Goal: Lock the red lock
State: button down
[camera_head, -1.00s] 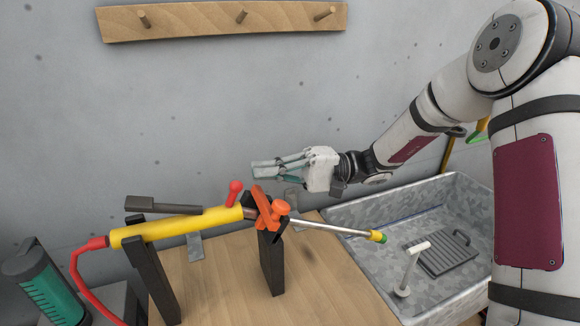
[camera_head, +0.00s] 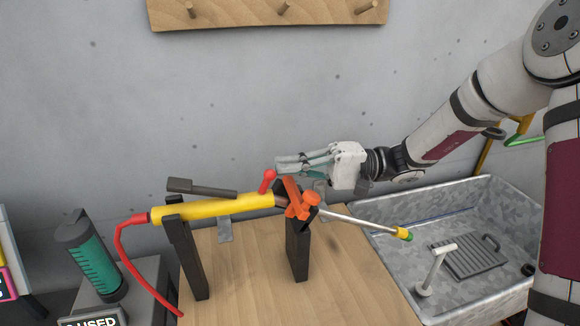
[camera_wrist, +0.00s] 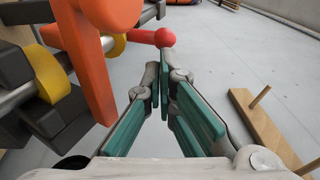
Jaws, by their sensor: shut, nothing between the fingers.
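The red lock appears as a short red lever with a ball end (camera_head: 268,176), standing up from the right end of a yellow tube (camera_head: 205,209), beside an orange clamp-like part (camera_head: 295,198). In the wrist view the red ball (camera_wrist: 165,38) is just beyond my fingertips, its stem running left behind the orange part (camera_wrist: 90,60). My gripper (camera_head: 278,163) is shut and empty, just above and right of the ball in the head view. It also shows in the wrist view (camera_wrist: 160,70), fingers drawn together. I cannot tell whether the fingertips touch the ball.
The tube rests on dark stands (camera_head: 190,255) on a wooden table (camera_head: 250,290). A metal rod (camera_head: 360,224) extends right toward a grey basin (camera_head: 470,197). A red hose (camera_head: 128,265) hangs left. A green-sided canister (camera_head: 92,265) stands at left. A peg rail (camera_head: 240,14) hangs above.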

jog(key=shift+a+r+h+p, duration=0.25)
jog(key=shift+r+h+p, duration=0.25)
jog(key=shift+h+p, duration=0.35)
jog(key=shift+s+a+r+n+t+h+p, duration=0.2)
jog(key=shift+a+r+h+p, duration=0.3)
jog(key=shift+h, duration=0.5)
jog(key=shift+s+a+r+t+h+p, duration=0.15)
jog(key=shift+a+t+h+p, duration=0.2)
jog(key=shift+h+p, duration=0.45)
jog(key=shift+s+a+r+n+t+h+p, duration=0.1)
jog(key=shift+a+r+t+h+p, duration=0.25)
jog(key=shift+h, duration=0.8)
jog(key=shift+a+h, duration=0.25)
jog(key=shift+h, duration=0.15)
jog(key=shift+a+r+p, duration=0.1)
jog(key=shift+a+p, duration=0.05)
jog(key=shift+p, duration=0.2)
jog(key=shift+r, duration=0.15)
jog(key=shift+r+p, duration=0.35)
jog(key=shift+r, duration=0.35)
